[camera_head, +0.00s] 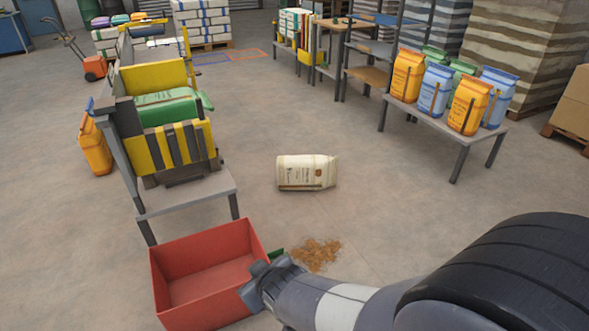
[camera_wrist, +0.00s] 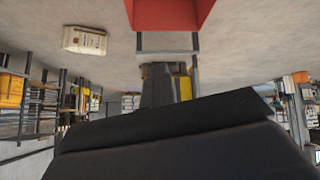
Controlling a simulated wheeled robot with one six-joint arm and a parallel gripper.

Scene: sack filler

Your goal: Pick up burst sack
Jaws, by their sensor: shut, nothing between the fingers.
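A cream sack (camera_head: 306,172) with dark print lies on its side on the floor, right of the filling machine. A patch of loose brown grain (camera_head: 317,254) lies on the floor in front of it. I cannot make out a tear in the sack. The sack also shows in the wrist view (camera_wrist: 84,40) at upper left, where the scene looks upside down. My gripper (camera_head: 256,283) is shut and empty at the right edge of the red bin (camera_head: 168,262), well away from the sack.
The filling machine (camera_head: 122,122) holds a green sack (camera_head: 172,107); an orange sack (camera_head: 94,146) stands left of it. A table (camera_head: 455,133) at right bears several upright sacks. A dark green thing (camera_head: 277,254) is partly hidden beside my gripper. Floor around the cream sack is clear.

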